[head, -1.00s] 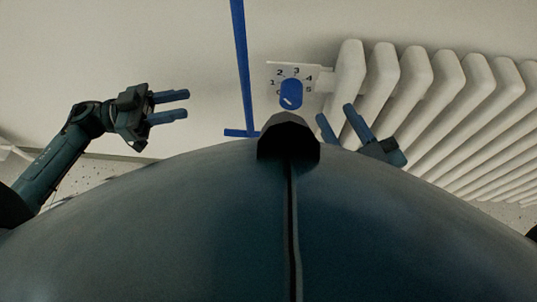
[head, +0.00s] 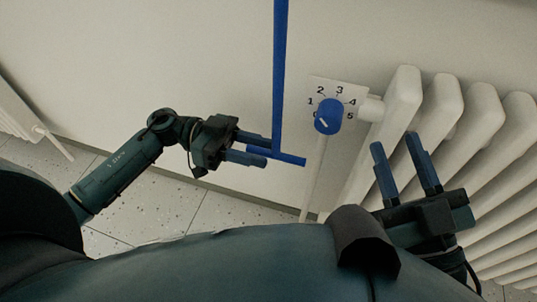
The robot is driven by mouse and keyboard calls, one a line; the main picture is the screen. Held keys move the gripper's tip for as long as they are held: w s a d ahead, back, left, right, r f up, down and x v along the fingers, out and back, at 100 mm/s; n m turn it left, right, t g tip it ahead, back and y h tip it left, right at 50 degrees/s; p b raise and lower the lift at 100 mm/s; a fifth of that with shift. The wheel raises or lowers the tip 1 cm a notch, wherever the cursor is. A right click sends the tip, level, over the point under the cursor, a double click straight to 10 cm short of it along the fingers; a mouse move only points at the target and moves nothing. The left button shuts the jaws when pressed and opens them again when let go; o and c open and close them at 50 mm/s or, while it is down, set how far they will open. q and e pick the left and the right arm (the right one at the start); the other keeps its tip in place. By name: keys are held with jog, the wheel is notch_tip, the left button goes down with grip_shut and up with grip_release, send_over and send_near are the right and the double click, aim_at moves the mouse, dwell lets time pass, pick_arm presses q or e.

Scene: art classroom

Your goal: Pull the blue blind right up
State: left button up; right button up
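A blue vertical strip (head: 280,70) hangs in front of the wall and runs out of the top of the head view. At its lower end is a blue crossbar (head: 290,159), forming an upside-down T. The rest of the blind is out of view. My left gripper (head: 268,152) is at the crossbar's left part. Its two fingers are apart, and the bar's left end shows between them; I cannot tell whether they touch it. My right gripper (head: 395,140) is open and empty, fingers pointing up, in front of the radiator.
A white radiator (head: 402,100) fills the right side. A blue dial (head: 328,116) on a numbered plate (head: 350,91) sits between strip and radiator, with a thin pipe (head: 314,178) below it. Another pale radiator-like object (head: 18,112) stands at far left. Speckled floor tiles (head: 150,205) lie below.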

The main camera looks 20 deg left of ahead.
pick_arm(q)
jog(key=shift+d, duration=1.25)
jog(key=shift+c, duration=0.5)
grip_shut()
